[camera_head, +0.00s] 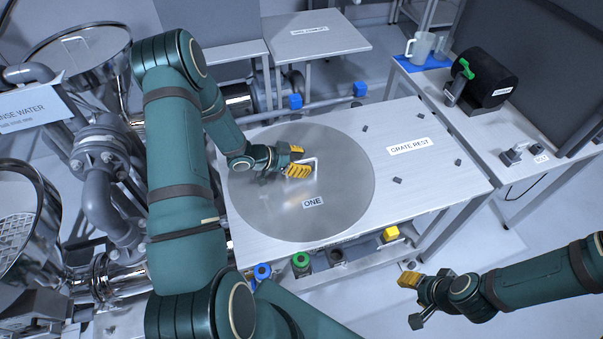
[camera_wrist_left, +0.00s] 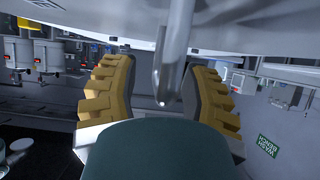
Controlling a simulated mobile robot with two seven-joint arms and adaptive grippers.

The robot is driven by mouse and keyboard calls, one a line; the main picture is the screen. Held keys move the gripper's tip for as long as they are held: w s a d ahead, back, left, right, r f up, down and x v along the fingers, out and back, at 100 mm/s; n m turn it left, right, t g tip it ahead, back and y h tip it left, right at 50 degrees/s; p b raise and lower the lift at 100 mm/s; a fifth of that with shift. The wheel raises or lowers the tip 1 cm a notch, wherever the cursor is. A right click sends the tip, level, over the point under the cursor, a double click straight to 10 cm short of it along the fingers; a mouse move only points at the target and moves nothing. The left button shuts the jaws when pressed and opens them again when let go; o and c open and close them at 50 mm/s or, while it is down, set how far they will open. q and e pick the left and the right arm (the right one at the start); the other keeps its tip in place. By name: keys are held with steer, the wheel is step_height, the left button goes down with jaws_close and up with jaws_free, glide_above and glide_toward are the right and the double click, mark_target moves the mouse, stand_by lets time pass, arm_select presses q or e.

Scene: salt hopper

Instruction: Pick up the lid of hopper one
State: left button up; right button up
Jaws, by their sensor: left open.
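The lid of hopper one (camera_head: 270,215) is a large round grey metal disc marked "ONE". It lies flat on the pale table in the head view. Its light handle (camera_head: 316,172) stands up near the middle. My left gripper (camera_head: 298,161) has yellow fingers and is open at the handle. In the left wrist view the metal handle bar (camera_wrist_left: 171,65) passes between the two open yellow fingers (camera_wrist_left: 155,90); I cannot tell whether they touch it. My right gripper (camera_head: 410,300) is at the lower right, off the table and away from the lid; its fingers look spread apart.
A side bench (camera_head: 425,85) holds a jug (camera_head: 420,48) and a black cylinder (camera_head: 490,78).

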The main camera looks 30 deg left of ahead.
arm_select(q)
jaws_close()
steer(key=shift+r, duration=0.1)
stand_by(0.3)
